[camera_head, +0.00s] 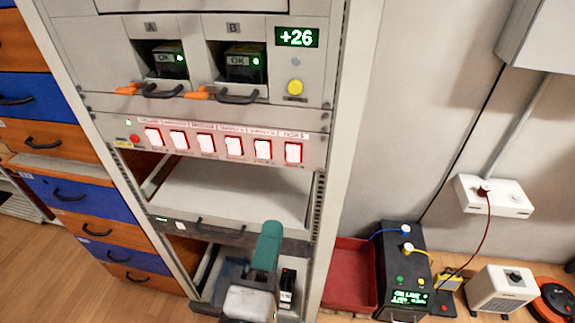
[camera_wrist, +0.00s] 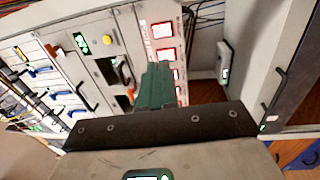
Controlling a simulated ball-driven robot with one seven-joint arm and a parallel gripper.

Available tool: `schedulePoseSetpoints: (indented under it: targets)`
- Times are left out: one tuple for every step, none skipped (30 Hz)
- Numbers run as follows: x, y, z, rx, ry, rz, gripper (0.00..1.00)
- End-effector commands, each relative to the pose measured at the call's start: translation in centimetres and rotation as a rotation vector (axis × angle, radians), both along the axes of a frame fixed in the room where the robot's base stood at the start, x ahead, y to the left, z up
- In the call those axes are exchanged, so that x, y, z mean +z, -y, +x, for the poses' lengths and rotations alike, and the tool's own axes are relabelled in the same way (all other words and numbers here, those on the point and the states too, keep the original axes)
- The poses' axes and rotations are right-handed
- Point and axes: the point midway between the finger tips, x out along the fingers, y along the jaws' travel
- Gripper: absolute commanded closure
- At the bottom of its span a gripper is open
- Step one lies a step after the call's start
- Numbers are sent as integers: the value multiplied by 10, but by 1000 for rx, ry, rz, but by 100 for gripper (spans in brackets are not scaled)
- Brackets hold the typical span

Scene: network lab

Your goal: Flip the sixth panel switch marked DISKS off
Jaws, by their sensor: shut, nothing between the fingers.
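The switch panel (camera_head: 219,158) in the rack carries a row of several white rocker switches in red frames. The sixth switch (camera_head: 293,152) is at the right end, under a small label too blurred to read surely. It looks lit like the others. In the wrist view this end switch (camera_wrist: 162,30) is topmost in the row, and part of the row is hidden behind my fingers. My gripper (camera_head: 271,228) is shut and empty, its green fingers pointing up, below the sixth switch in the picture and apart from it. The fingers also show in the wrist view (camera_wrist: 155,70).
Above the panel are two bays with orange levers, a yellow button (camera_head: 295,87) and a green +26 display (camera_head: 297,38). An open shelf (camera_head: 235,190) lies below the panel. A red tray (camera_head: 350,272) and a black unit (camera_head: 403,268) stand to the right.

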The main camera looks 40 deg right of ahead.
Motion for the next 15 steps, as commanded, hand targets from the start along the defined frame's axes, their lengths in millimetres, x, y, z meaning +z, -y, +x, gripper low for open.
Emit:
schedulePoseSetpoints:
  targets:
    - [2, -2, 0, 2, 4, -7, 100]
    - [2, -2, 0, 2, 6, -10, 100]
    - [3, -3, -1, 3, 6, -11, 100]
    - [3, -3, -1, 3, 6, -11, 100]
    - [3, -3, -1, 2, 6, -10, 100]
    - [3, -3, -1, 2, 6, -10, 100]
    - [2, -2, -1, 2, 6, -10, 100]
    - [2, -2, -1, 2, 6, -10, 100]
    - [2, -2, -1, 2, 6, -10, 100]
    - [2, -2, -1, 2, 6, -10, 100]
    - [2, -2, 0, 2, 6, -10, 100]
    - [3, -1, 0, 1, 6, -10, 100]
    - [3, 0, 1, 1, 6, -10, 100]
    - [3, 2, 3, 1, 6, -10, 100]
    - [4, 4, 5, 0, 6, -10, 100]
